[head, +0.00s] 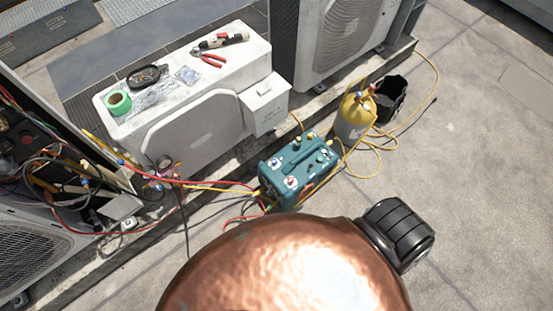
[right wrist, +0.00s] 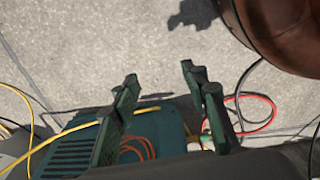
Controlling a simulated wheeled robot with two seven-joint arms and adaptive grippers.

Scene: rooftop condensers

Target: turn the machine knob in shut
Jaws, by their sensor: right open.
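The teal machine (head: 290,172) stands on the roof floor in the middle of the head view, with a handle along its top. In the right wrist view the machine's slotted casing (right wrist: 70,153) shows at the bottom. My right gripper (right wrist: 158,84) is open, its fingers wide apart with nothing between them, above the machine. My left gripper is not in view.
Yellow and red hoses (head: 215,184) run from the machine to the left unit. A yellow-topped cylinder (head: 354,118) and a black bucket (head: 391,98) stand behind right. A white condenser (head: 190,125) carries pliers (head: 209,59) and green tape (head: 118,102). Floor at right is clear.

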